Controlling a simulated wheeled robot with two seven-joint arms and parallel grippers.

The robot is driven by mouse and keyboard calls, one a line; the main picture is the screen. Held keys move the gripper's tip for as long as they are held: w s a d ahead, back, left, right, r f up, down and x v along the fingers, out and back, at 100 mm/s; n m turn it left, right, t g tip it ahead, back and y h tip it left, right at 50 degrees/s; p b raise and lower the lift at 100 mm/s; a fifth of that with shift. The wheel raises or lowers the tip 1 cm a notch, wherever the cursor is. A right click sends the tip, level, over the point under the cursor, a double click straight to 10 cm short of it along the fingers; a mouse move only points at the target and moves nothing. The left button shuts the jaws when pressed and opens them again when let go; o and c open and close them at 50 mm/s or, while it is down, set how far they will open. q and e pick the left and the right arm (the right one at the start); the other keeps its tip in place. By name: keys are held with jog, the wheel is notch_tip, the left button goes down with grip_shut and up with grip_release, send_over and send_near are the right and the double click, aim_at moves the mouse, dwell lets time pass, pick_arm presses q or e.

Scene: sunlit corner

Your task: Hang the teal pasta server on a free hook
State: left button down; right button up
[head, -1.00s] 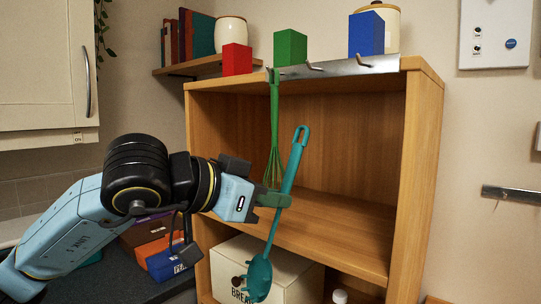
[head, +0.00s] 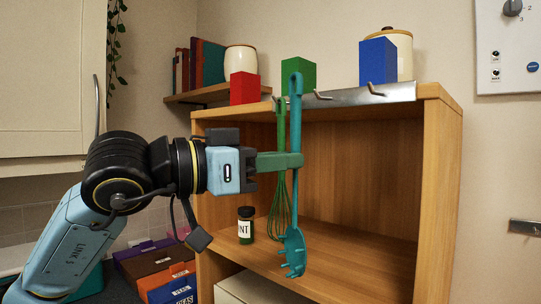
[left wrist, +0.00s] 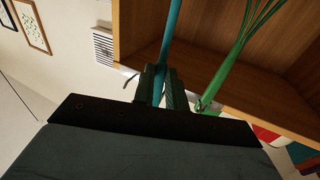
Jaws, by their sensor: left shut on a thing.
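The teal pasta server (head: 296,120) is upright, its holed handle end at the top and its toothed head (head: 294,252) at the bottom. My left gripper (head: 292,161) is shut on its handle; the handle also shows between the fingers in the left wrist view (left wrist: 172,38). The handle's top stands in front of the metal hook rail (head: 346,96) and above its lower edge. A green whisk (head: 280,185) hangs from the left hook, partly behind the server. The middle hook (head: 322,96) and right hook (head: 376,90) are empty. My right gripper is out of view.
The wooden shelf unit (head: 440,180) carries red (head: 244,88), green (head: 299,74) and blue (head: 386,61) blocks above the rail. A dark jar (head: 245,226) stands inside, left of the whisk. Room in front of the rail's right part is clear.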

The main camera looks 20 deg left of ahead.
pick_arm(q)
jog(key=shift+w+d+f+p, duration=0.1)
jog(key=shift+w+d+p, duration=0.15)
jog(key=shift+w, duration=0.4)
jog(key=shift+w+d+p, duration=0.2)
jog(key=shift+w+p, duration=0.05)
jog(key=shift+w, duration=0.35)
jog(key=w, duration=0.1)
jog(key=w+d+f, duration=0.1)
jog(key=w, duration=0.2)
jog(key=shift+d+f, duration=0.2)
jog(key=shift+d, duration=0.05)
